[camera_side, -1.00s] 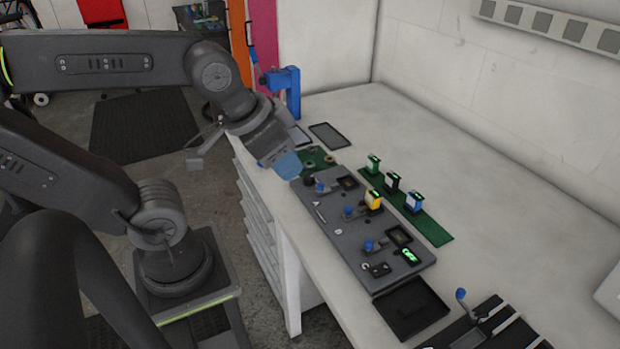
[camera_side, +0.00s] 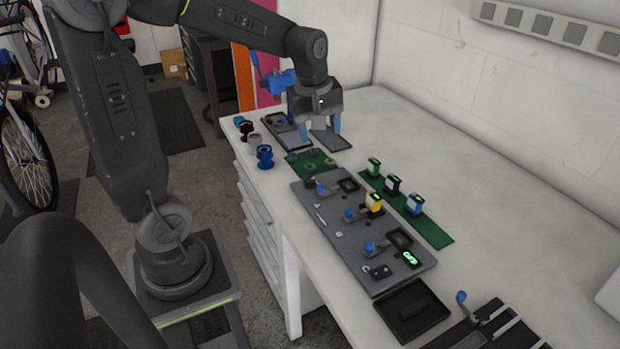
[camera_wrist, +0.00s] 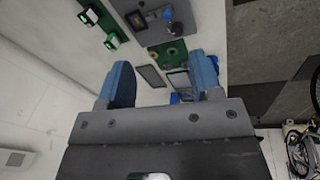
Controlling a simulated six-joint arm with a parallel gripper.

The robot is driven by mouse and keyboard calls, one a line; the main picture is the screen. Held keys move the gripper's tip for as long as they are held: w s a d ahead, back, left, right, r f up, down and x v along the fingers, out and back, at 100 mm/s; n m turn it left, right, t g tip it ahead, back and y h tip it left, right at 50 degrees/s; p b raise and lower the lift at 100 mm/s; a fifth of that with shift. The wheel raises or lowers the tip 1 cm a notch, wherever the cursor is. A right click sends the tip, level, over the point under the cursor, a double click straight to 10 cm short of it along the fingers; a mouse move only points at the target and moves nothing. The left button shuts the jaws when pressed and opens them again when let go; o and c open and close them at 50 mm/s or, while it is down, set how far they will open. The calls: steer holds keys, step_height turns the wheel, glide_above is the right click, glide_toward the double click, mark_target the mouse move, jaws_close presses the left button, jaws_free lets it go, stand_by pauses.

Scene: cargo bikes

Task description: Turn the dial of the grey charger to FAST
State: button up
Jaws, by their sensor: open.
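My gripper (camera_side: 319,126) is open and empty, pointing down above the far end of the bench, over or near two dark trays. In the wrist view its blue fingers (camera_wrist: 164,78) are spread apart. A grey board (camera_side: 330,236) lies along the bench, in front of and apart from the gripper. It carries several blue-knobbed fittings, a yellow block (camera_side: 374,201) and a small green-lit display (camera_side: 411,258). I cannot tell which part is the grey charger, and no dial setting is readable. The board also shows partly in the wrist view (camera_wrist: 190,12).
A green mat (camera_side: 434,234) holds three upright blocks. Black, grey and blue pieces (camera_side: 264,157) stand at the left bench edge. A blue clamp (camera_side: 275,80) is behind the gripper. A black tray (camera_side: 411,309) lies beyond the board's near end.

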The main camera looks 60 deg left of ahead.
mark_target(310, 180)
steer(key=w+a+f+n+g, duration=0.2)
steer(key=w+a+f+n, duration=0.2)
steer(key=a+f+n, duration=0.6)
steer(key=shift+m+h, duration=0.3)
steer(key=shift+h, duration=0.1)
steer(key=f, duration=0.8)
steer(key=a+f, duration=0.1)
steer(key=f, duration=0.3)
steer(key=shift+s, duration=0.2)
steer(key=c, duration=0.9)
